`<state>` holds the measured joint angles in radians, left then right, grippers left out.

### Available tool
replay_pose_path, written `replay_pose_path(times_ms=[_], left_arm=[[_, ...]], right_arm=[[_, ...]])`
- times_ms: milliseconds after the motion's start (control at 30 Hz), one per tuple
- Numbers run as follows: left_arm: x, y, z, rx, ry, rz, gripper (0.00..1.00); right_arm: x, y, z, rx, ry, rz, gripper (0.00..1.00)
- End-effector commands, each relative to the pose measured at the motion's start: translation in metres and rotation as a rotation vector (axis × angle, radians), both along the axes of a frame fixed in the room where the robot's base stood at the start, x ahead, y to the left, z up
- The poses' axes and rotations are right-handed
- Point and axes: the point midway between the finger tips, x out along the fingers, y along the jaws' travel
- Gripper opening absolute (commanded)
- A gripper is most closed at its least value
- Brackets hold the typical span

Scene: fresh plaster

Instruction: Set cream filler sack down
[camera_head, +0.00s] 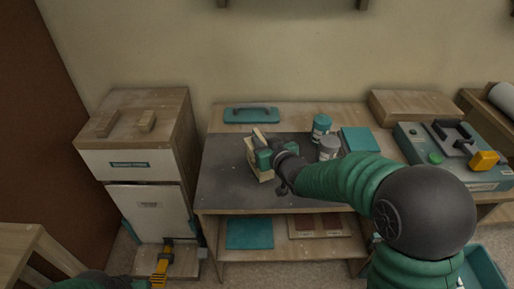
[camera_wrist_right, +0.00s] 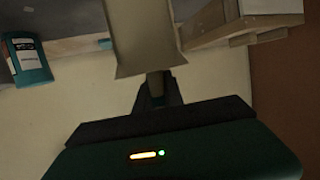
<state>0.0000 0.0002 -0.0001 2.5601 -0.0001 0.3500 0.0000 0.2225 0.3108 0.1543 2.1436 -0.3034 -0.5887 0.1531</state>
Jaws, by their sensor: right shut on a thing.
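The cream filler sack (camera_head: 260,172) is in my right gripper (camera_head: 268,158), over the dark top of the workbench (camera_head: 225,185). The gripper and wrist hide part of it. In the right wrist view the sack (camera_wrist_right: 145,40) hangs out from the shut jaws (camera_wrist_right: 157,88). I cannot tell whether its base touches the bench. My left gripper (camera_head: 150,282) is at the bottom left edge, mostly cut off, beside a yellow and black piece (camera_head: 162,262); its jaws are unclear.
A teal tray with a handle (camera_head: 251,115) lies at the back of the bench. A teal can (camera_head: 321,125), a grey can (camera_head: 329,147) and a teal block (camera_head: 360,140) stand right of the sack. A wooden cabinet (camera_head: 145,150) is left. The bench's front left is clear.

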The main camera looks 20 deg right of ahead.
Motion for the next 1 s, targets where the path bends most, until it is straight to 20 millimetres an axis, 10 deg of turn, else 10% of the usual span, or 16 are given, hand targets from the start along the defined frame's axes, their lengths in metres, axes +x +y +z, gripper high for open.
replay_pose_path(times_ms=[700, 867, 1000], left_arm=[[0.0, 0.0, -0.017, 0.0, -0.001, 0.0, 0.0], [0.0, 0.0, -0.016, 0.0, -0.001, 0.0, 0.0], [0.0, 0.0, -0.016, 0.0, 0.0, 0.0, 0.0]], right_arm=[[0.026, 0.006, -0.039, -0.001, -0.003, -0.001, 0.0], [0.026, 0.006, -0.039, 0.0, 0.001, -0.001, 0.33], [0.026, 0.006, -0.039, 0.0, 0.001, -0.001, 0.34]])
